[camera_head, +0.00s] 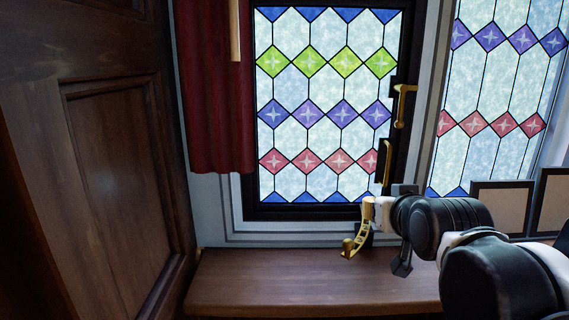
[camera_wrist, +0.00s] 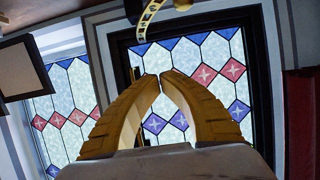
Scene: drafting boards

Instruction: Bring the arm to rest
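My gripper (camera_wrist: 161,78) shows in the wrist view with its two yellow, ridged fingers curving together. The tips meet or nearly meet, and nothing shows between them. The stained-glass window (camera_wrist: 195,85) is behind the fingers, and the wrist view is upside down relative to the head view. In the head view my black and white arm (camera_head: 500,270) reaches in from the lower right toward the window's lower right corner. A brass, perforated window stay (camera_head: 360,236) shows beside the arm's end, also near the wrist view's top (camera_wrist: 150,14); contact cannot be told.
The stained-glass window (camera_head: 325,110) has a brass handle (camera_head: 402,106) at its right edge. A wooden ledge (camera_head: 300,283) runs below it. A wooden panel (camera_head: 110,170) and red curtain (camera_head: 215,90) stand left. Framed boards (camera_head: 502,205) stand behind the arm at right.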

